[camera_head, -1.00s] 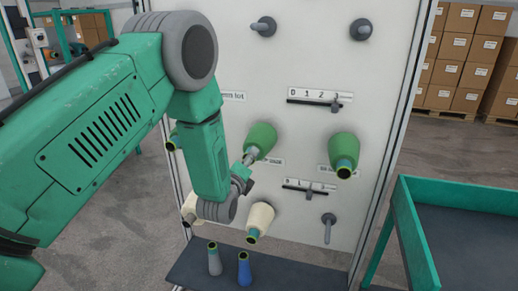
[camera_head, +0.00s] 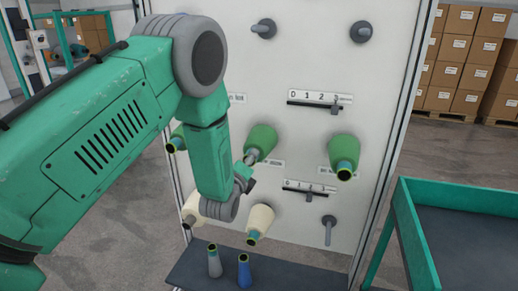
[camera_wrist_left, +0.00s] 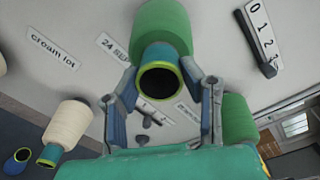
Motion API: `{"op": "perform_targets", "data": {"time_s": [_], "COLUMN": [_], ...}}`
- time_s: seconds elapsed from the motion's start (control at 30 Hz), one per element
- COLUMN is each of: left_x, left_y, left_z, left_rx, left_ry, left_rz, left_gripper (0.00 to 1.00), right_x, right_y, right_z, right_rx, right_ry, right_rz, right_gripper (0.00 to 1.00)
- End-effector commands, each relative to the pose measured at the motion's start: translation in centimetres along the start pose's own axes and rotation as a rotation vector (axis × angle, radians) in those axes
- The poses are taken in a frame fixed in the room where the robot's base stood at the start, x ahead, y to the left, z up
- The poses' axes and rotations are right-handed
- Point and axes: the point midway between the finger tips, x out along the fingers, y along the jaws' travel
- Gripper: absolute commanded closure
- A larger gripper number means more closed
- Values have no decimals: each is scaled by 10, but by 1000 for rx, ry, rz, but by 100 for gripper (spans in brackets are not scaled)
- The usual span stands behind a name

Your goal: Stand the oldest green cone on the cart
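Three green cones sit on pegs of the pale creel panel: one at the left (camera_head: 177,140), one in the middle (camera_head: 261,140) and one at the right (camera_head: 343,152). My left gripper (camera_head: 251,166) is at the middle cone, just below and left of it. In the left wrist view, the open fingers (camera_wrist_left: 160,82) lie either side of this cone's blue, yellow-rimmed nose (camera_wrist_left: 160,55); contact cannot be told. A label beside it starts "24 SEP" (camera_wrist_left: 115,46). The teal cart (camera_head: 408,235) with a dark, empty bed stands at the right. My right gripper is not in view.
Two cream cones (camera_head: 259,220) hang below the green ones. Grey and blue tubes (camera_head: 244,270) stand on the dark shelf (camera_head: 205,275). Stacked boxes (camera_head: 463,60) are behind.

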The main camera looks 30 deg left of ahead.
Motion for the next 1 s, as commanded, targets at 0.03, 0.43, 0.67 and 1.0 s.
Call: {"op": "perform_targets", "data": {"time_s": [0.03, 0.43, 0.67, 1.0], "left_x": [0, -7, -12, -15], "left_y": [0, 0, 0, 0], "left_z": [0, 0, 1, 0], "left_rx": [0, 1, 1, 1], "left_ry": [0, 0, -1, 0], "left_rz": [1, 1, 0, 1], "left_gripper": [100, 100, 100, 100], "right_x": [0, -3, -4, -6], "right_y": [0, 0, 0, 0], "right_z": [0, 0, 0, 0], "right_rx": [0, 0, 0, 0], "right_ry": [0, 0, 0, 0], "right_rz": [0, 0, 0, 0], "right_gripper": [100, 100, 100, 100]}}
